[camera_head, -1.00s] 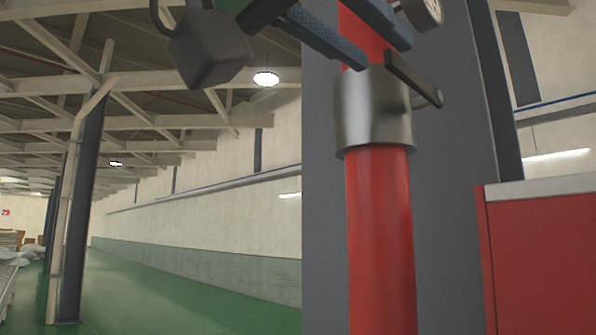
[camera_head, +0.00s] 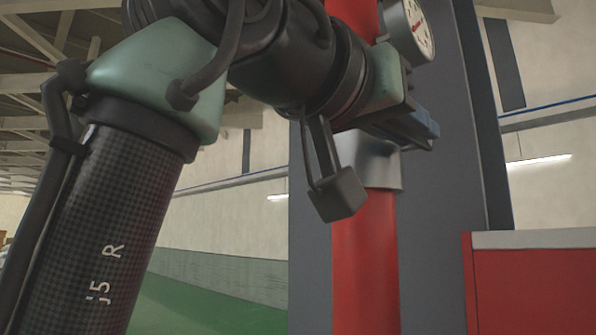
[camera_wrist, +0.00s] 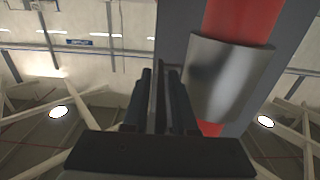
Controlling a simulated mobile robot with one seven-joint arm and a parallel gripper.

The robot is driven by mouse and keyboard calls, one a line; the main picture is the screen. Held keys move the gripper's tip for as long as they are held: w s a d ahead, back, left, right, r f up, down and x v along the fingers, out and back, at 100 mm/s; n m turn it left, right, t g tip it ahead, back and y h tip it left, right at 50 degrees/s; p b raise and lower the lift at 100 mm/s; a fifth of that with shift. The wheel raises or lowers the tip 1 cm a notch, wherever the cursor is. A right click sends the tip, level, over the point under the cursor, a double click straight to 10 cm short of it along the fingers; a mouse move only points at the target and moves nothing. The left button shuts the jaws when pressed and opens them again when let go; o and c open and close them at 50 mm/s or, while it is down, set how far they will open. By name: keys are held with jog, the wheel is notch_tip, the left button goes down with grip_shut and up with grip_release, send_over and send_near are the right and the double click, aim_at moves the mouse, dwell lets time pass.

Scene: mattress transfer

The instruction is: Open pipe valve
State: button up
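The red pipe (camera_head: 364,265) stands upright in front of a dark grey post, with a grey metal valve collar (camera_head: 372,163) around it. The collar also shows in the wrist view (camera_wrist: 232,78), to the right of my fingers. My gripper (camera_head: 425,132) is at the upper front of the collar, partly hidden by my wrist. In the wrist view, a thin dark valve lever (camera_wrist: 158,85) runs between my two fingers (camera_wrist: 160,105), which are close together on its sides. In the head view the lever is hidden behind my gripper.
A round gauge (camera_head: 409,28) sits by the pipe above my gripper. A red cabinet (camera_head: 535,285) with a pale top stands at the right. The dark grey post (camera_head: 440,230) rises right behind the pipe. Green floor (camera_head: 200,305) is open at the lower left.

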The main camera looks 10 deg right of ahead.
grip_shut()
dwell(1.1)
